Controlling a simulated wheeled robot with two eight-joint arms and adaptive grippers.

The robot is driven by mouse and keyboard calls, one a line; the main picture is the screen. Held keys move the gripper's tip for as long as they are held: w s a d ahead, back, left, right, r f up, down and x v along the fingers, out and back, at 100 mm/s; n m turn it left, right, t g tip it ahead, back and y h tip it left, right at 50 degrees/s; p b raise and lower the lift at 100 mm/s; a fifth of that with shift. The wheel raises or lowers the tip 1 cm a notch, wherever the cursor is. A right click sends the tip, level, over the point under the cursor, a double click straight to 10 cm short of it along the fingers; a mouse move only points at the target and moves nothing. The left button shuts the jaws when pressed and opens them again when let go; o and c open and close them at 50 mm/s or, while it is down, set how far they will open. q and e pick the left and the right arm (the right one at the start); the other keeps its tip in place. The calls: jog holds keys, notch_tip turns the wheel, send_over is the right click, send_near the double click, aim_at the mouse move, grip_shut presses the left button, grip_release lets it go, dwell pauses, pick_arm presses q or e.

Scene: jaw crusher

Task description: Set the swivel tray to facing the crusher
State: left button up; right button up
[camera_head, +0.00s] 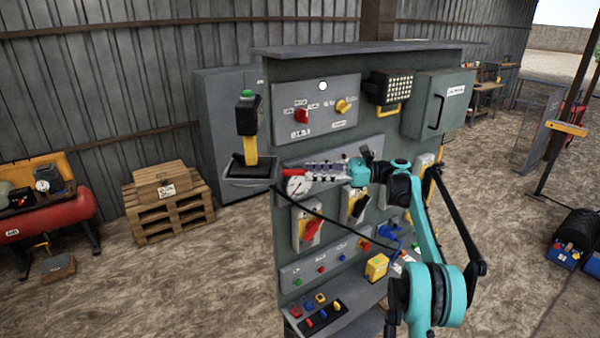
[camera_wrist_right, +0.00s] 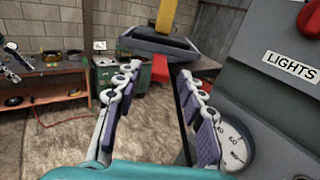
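The swivel tray (camera_head: 240,181) is a shallow grey tray on the left edge of the grey control panel (camera_head: 340,262). A yellow-and-black device with a green top (camera_head: 249,130) stands in it. In the right wrist view the tray (camera_wrist_right: 150,44) is just beyond the fingertips, with a dark bar running down from it between the fingers. My right gripper (camera_head: 288,174) points left across the panel face near the tray's right end. In the wrist view its fingers (camera_wrist_right: 158,72) are spread apart; contact with the tray cannot be told. My left gripper is not in view.
A pressure gauge (camera_wrist_right: 233,145) sits close to the right finger. Switches, including a red-handled one (camera_head: 311,230), cover the panel below my arm. A grey box (camera_head: 437,104) projects at the panel's upper right. A wooden pallet stack (camera_head: 168,208) stands well behind on the left.

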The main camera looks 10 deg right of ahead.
jog(key=v, duration=0.6)
jog(key=shift+d, duration=0.35)
jog(key=shift+s, duration=0.1)
